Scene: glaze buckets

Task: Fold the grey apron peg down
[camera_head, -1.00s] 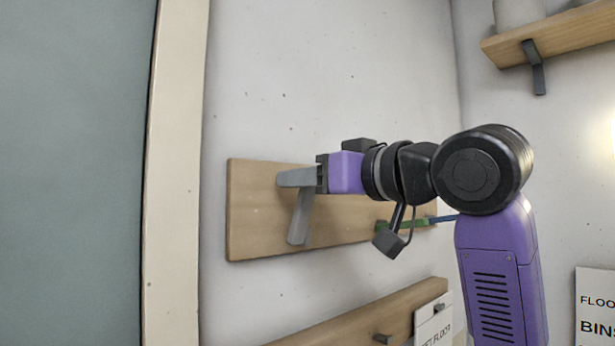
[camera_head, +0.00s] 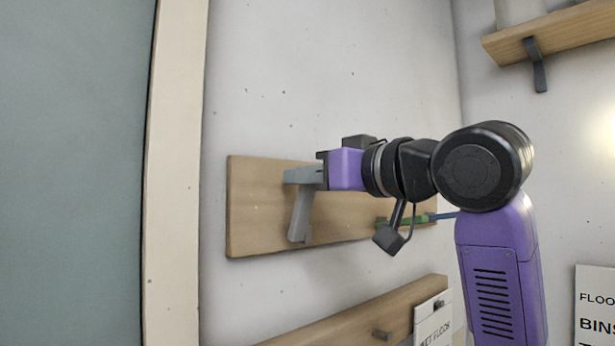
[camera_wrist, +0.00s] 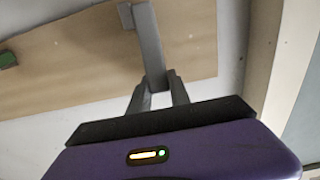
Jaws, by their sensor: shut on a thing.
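The grey apron peg (camera_head: 300,215) is a flat bar on a wooden board on the wall. Its base is near the board's lower edge, and the bar runs up from there to my gripper (camera_head: 303,176). In the wrist view the peg (camera_wrist: 149,45) runs from its small base plate at the top down between the fingertips of my gripper (camera_wrist: 160,90). My gripper is shut on the free end of the peg, away from its base. The fingers hide part of that end in the head view.
The wooden board (camera_head: 255,210) also carries a green peg (camera_head: 415,220) and a blue one (camera_head: 442,217), partly behind my arm. A lower board (camera_head: 350,322) has a peg and a sign. A pale door frame (camera_head: 175,180) stands left. A shelf (camera_head: 560,35) is at upper right.

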